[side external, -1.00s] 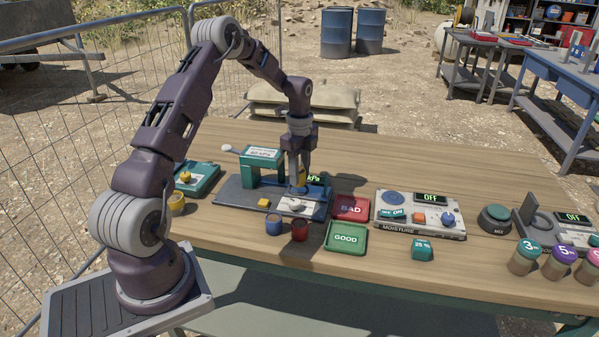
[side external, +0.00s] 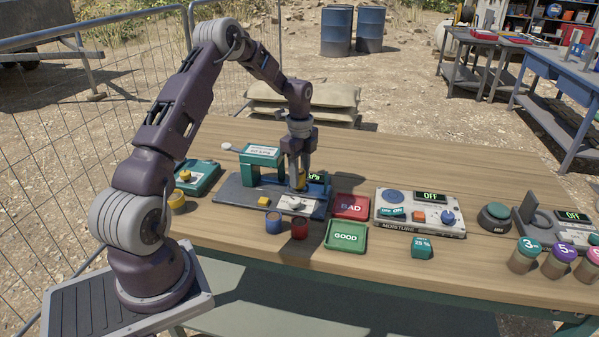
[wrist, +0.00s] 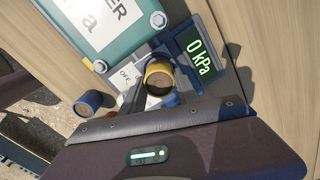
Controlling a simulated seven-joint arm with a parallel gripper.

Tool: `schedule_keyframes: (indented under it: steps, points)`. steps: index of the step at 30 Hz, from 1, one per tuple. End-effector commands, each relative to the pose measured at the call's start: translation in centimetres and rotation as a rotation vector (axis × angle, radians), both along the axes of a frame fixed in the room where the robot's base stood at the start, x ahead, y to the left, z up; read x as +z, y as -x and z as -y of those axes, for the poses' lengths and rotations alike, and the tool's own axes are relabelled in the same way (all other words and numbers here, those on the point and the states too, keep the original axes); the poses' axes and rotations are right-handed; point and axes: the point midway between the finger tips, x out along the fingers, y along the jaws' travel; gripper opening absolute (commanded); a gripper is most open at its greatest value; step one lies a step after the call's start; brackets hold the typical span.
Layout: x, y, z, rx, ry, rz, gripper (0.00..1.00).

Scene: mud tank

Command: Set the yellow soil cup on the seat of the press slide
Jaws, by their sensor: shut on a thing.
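The yellow soil cup (wrist: 159,74) shows in the wrist view, filled with dark brown soil. My gripper (side external: 299,186) is shut on it, with a finger at its side. In the side view the cup (side external: 301,178) is mostly hidden by the fingers. It is upright over the right part of the press base (side external: 230,190), beside the green press frame (side external: 262,158). The slide's seat is hidden under the cup and fingers, so I cannot tell whether the cup touches it. The press display (wrist: 200,57) reads 0 kPa.
A blue cup (side external: 273,224) and a red cup (side external: 299,229) stand in front of the press. The red BAD tray (side external: 351,207) and green GOOD tray (side external: 345,237) lie to the right, then the moisture meter (side external: 420,213). Another yellow container (side external: 177,203) stands at left.

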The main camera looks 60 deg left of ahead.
Motion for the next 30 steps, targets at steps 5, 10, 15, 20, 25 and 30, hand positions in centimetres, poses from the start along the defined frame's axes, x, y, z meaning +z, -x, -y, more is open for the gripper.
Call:
schedule_keyframes:
  steps: [5,10,15,20,25,30]
  points:
    - [-0.37,-0.01,0.00,0.000,0.000,0.000,0.00]
    - [-0.69,0.00,-0.01,0.000,0.000,0.001,0.00]
    - [-1.02,0.01,-0.01,0.000,0.000,0.000,0.00]
    - [-1.05,0.01,-0.01,0.000,0.000,0.001,0.62]
    - [-1.05,0.00,-0.01,0.000,0.000,0.001,0.62]
    - [-1.06,0.00,0.00,0.000,0.000,0.000,0.81]
